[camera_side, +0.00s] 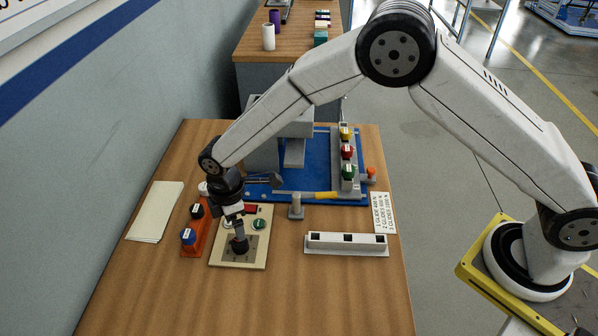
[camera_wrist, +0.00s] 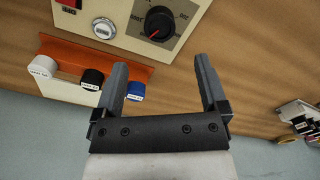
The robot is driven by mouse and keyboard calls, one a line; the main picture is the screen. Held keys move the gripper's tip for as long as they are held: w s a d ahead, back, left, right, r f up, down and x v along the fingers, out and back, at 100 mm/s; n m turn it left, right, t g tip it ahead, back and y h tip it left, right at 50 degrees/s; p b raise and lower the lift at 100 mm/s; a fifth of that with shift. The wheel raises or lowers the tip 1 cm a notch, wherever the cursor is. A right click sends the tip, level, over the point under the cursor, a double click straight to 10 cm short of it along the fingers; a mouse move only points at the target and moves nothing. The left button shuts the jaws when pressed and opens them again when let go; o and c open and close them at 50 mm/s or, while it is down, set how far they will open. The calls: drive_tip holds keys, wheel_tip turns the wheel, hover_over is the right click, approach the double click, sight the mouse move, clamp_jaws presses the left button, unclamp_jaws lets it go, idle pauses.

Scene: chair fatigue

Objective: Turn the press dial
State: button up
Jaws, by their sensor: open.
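The press dial (camera_wrist: 160,22) is a round black knob with a red pointer mark and printed labels around it, on a beige control panel (camera_wrist: 125,42). In the wrist view it lies just beyond my open fingertips, roughly centred between them. My gripper (camera_wrist: 161,62) has two grey fingers spread apart with nothing between them. In the side view my gripper (camera_side: 238,238) points down over the front of the beige panel (camera_side: 222,255). There, dark fingers and dial overlap on a grey plate, and I cannot tell whether they touch.
An orange rack (camera_side: 204,234) with white, black and blue capped items stands left of the panel. Papers (camera_side: 155,211) lie further left. A grey slotted block (camera_side: 346,243) is to the right. A blue base (camera_side: 322,181) with a press and coloured parts stands behind. The front table is clear.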

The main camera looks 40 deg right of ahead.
sight(240, 245)
drive_tip(key=shift+f, duration=0.1)
drive_tip(key=shift+f, duration=3.75)
clamp_jaws()
drive_tip(key=shift+m, duration=0.5)
drive_tip(key=m, duration=0.9)
